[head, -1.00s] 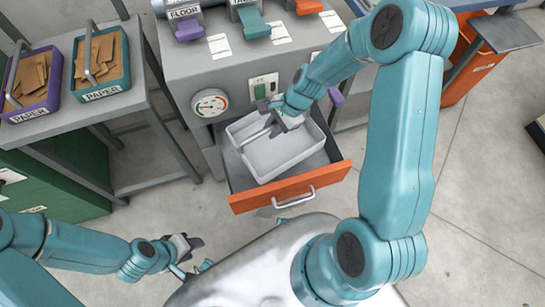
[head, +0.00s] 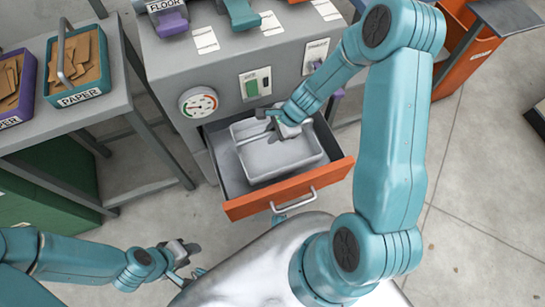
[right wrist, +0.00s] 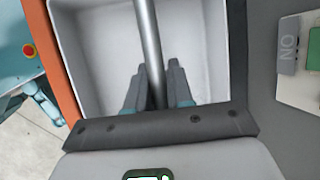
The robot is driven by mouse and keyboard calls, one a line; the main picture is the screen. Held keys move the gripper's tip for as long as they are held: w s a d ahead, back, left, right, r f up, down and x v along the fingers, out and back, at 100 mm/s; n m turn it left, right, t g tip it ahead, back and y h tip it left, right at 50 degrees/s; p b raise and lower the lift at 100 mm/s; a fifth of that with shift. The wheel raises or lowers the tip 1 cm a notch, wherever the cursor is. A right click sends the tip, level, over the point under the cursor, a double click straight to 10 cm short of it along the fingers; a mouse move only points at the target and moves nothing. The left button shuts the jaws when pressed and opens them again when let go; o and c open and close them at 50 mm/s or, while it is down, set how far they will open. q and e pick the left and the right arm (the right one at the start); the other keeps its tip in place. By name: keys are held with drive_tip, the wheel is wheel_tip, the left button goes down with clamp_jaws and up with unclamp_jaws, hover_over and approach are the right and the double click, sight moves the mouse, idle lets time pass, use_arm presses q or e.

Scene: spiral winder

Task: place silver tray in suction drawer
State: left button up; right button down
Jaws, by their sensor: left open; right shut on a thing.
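The silver tray (head: 290,158), a pale open box with a bar handle across it, sits within the open drawer (head: 245,206), which has an orange front. Whether it rests on the drawer floor is hard to tell. My right gripper (head: 272,128) is shut on the tray's handle. In the right wrist view the handle bar (right wrist: 148,35) runs between the fingers (right wrist: 155,88), with the tray's white inside (right wrist: 90,60) below. The orange drawer front (right wrist: 58,75) shows left of the tray. My left gripper (head: 192,262) is open and empty, away from the drawer at lower left.
The grey machine (head: 190,70) stands behind the drawer, with a gauge (head: 198,102) and a green switch (head: 254,86). A side table at left holds paper trays (head: 75,97). An orange bin (head: 462,60) stands at upper right.

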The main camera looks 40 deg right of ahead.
sight(272, 152)
wheel_tip(272, 152, down, 13)
drive_tip(key=b, duration=0.8)
drive_tip(key=shift+w+r, duration=0.1)
drive_tip(key=shift+r, duration=0.2)
use_arm(q)
wheel_tip(272, 152, down, 10)
drive_tip(key=shift+r, duration=0.2)
use_arm(e)
drive_tip(key=c, duration=1)
unclamp_jaws()
use_arm(q)
drive_tip(key=shift+s, duration=0.1)
use_arm(e)
drive_tip(key=shift+f, duration=0.3)
drive_tip(key=p+v, duration=0.3)
drive_tip(key=v, duration=0.2)
drive_tip(key=p+v, duration=0.3)
drive_tip(key=v, duration=0.2)
drive_tip(key=p+v, duration=0.3)
drive_tip(key=v, duration=0.2)
drive_tip(key=shift+s+a+r, duration=0.1)
drive_tip(key=shift+s+a, duration=0.15)
drive_tip(key=shift+s, duration=0.1)
use_arm(q)
wheel_tip(272, 152, up, 9)
use_arm(e)
drive_tip(key=shift+s+d+r, duration=0.25)
drive_tip(key=shift+d+r, duration=0.05)
drive_tip(key=shift+r, duration=0.25)
